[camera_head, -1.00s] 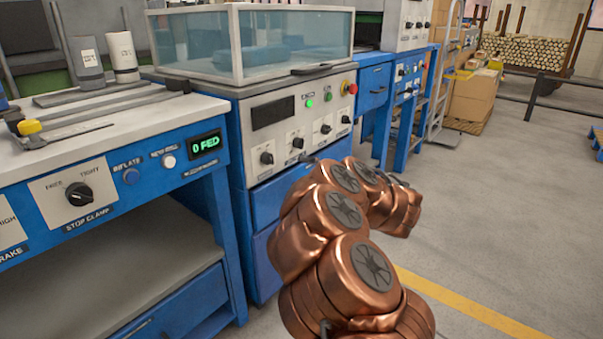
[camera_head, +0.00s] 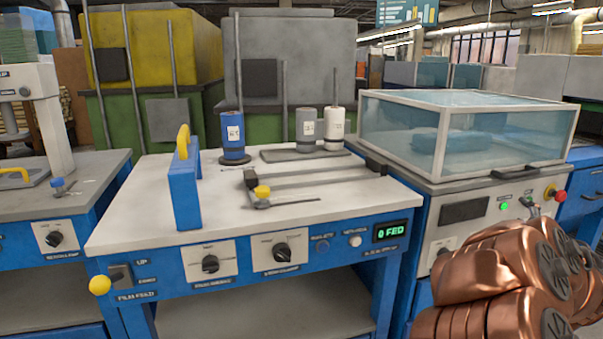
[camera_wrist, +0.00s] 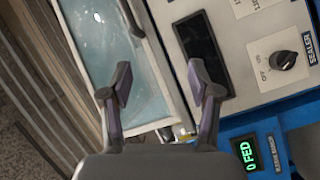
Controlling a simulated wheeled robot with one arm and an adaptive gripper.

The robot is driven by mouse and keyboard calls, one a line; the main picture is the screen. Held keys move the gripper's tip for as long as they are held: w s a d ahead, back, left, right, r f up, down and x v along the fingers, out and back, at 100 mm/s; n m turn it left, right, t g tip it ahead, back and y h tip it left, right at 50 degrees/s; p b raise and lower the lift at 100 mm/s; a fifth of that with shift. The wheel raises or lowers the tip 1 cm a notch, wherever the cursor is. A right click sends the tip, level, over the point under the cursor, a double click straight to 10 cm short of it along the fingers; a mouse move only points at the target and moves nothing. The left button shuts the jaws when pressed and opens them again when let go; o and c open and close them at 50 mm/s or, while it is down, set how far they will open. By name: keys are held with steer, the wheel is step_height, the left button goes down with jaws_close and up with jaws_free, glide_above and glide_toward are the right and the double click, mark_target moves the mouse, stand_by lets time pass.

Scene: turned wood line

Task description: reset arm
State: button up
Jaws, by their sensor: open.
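My gripper (camera_wrist: 160,84) shows in the wrist view with its two dark fingers spread apart and nothing between them. It hangs in front of the machine with the clear-walled box (camera_head: 402,130), near its control panel (camera_wrist: 240,60). In the head view my copper-coloured arm is folded at the lower right, in front of that panel, and hides part of it. The gripper itself is mostly hidden there behind the arm.
The workbench (camera_head: 130,232) holds a blue spool (camera_head: 233,135), a grey spool (camera_head: 305,128), a white spool (camera_head: 334,125) and a blue yellow-topped block (camera_head: 185,190). Its display (camera_head: 391,231) reads 0 FED. A red button (camera_head: 550,191) sits beside my arm.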

steer(key=s+a+r+m+g+h+p, duration=0.2)
steer(key=s+r+m+g+p, duration=0.2)
steer(key=r+p, duration=0.15)
steer(key=s+a+r+m+g+h+p, duration=0.1)
steer(key=s+a+r+m+g+p, duration=0.2)
steer(key=s+r+m+p, duration=0.3)
steer(key=s+a+r+g+y+p, duration=0.1)
steer(key=s+a+g+y+p, duration=0.3)
steer(key=s+a+p, duration=0.5)
steer(key=s+a+r+g+y+p, duration=0.1)
steer(key=s+a+g+y+p, duration=0.4)
steer(key=s+a, duration=1.3)
steer(key=a+g+p, duration=0.2)
steer(key=a+p, duration=0.2)
steer(key=shift+s+r+n+p, duration=0.15)
steer(key=shift+r+n+p, duration=0.15)
steer(key=shift+p, duration=0.1)
